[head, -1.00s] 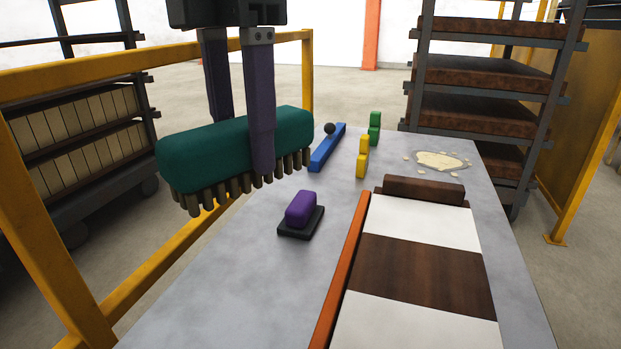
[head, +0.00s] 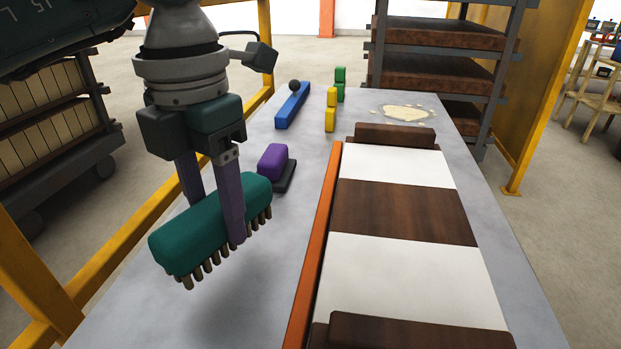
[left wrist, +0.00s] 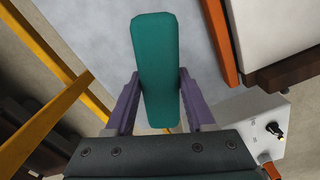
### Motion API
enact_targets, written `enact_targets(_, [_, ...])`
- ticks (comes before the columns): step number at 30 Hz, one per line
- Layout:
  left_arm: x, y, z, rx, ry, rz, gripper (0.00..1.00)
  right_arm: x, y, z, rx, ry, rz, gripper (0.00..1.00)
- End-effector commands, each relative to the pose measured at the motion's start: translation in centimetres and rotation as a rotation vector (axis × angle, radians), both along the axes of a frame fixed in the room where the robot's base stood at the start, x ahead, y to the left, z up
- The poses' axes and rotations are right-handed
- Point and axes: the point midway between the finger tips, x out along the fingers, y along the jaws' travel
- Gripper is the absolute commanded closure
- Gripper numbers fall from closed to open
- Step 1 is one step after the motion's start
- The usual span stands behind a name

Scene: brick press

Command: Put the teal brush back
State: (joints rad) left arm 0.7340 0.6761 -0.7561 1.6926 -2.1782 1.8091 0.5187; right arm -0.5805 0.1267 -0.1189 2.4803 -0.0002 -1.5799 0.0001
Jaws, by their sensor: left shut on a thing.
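The teal brush (head: 197,236) is a long rounded teal block with tan bristle tufts pointing down. My left gripper (head: 213,218) is shut on its middle, one purple finger on each side. It holds the brush above the grey table (head: 255,260), with a soft shadow below it on the tabletop. In the left wrist view the brush (left wrist: 155,65) lies lengthwise between the purple fingers. My right gripper is in neither view.
A purple block on a black base (head: 273,162) sits just behind the brush. A blue bar (head: 292,108), yellow (head: 330,118) and green (head: 340,85) pieces stand farther back. An orange rail (head: 318,240) edges the white and brown strip. A yellow frame (head: 150,210) runs along the left.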

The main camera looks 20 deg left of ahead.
Motion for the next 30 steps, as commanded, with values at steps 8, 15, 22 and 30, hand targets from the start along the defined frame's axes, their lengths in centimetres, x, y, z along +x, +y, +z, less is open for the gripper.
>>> enact_targets(8, [-0.1,0.0,-4.0,0.000,0.002,0.000,0.97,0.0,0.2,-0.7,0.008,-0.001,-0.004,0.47])
enact_targets(15, [0.0,0.0,-4.0,0.001,0.000,-0.001,0.97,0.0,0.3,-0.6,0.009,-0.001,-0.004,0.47])
enact_targets(22, [-0.1,0.0,-4.3,0.001,0.001,-0.001,0.34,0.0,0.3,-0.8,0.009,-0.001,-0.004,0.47])
enact_targets(30, [0.0,0.0,-4.2,0.001,0.001,-0.001,0.15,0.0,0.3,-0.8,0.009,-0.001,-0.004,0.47])
